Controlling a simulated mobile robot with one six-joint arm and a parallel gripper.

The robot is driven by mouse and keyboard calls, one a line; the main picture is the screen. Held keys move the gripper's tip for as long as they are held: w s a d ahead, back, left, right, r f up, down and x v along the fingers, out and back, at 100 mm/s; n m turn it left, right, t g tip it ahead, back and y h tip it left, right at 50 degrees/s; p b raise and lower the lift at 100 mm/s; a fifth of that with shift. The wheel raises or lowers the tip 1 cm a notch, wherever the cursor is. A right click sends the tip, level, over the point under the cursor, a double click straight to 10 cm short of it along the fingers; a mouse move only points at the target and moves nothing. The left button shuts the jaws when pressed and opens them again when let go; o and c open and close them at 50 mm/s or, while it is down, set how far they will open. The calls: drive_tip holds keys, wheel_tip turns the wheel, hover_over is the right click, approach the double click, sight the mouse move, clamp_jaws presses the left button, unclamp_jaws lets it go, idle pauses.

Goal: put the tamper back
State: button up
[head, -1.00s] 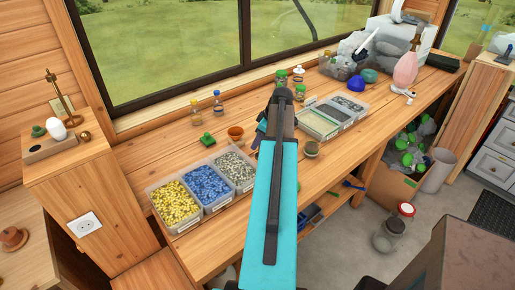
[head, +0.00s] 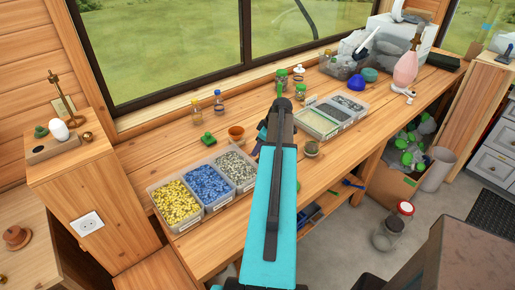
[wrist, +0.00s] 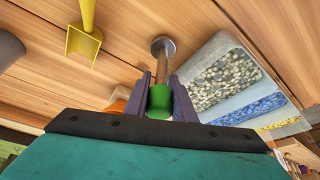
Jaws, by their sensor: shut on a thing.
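The tamper shows in the wrist view with a green handle (wrist: 159,98), a metal shaft and a round metal foot (wrist: 163,46). My gripper (wrist: 161,92) is shut on the green handle, with a purple finger on each side. The foot points away from the gripper over the wooden bench; I cannot tell whether it touches the wood. In the head view my teal arm hides most of the gripper, and only part of a purple finger (head: 262,132) shows.
Bins of yellow (head: 175,203), blue and grey pebbles stand left of my arm on the bench. A wooden block (head: 48,150) sits on the left cabinet. A yellow scoop (wrist: 84,42) shows in the wrist view.

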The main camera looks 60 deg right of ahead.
drive_tip(key=shift+f, duration=0.15)
drive_tip(key=o, duration=0.8)
drive_tip(key=shift+r, duration=0.25)
drive_tip(key=shift+b+v, duration=1.75)
drive_tip(key=shift+v, duration=4.2)
drive_tip(key=shift+s, duration=0.15)
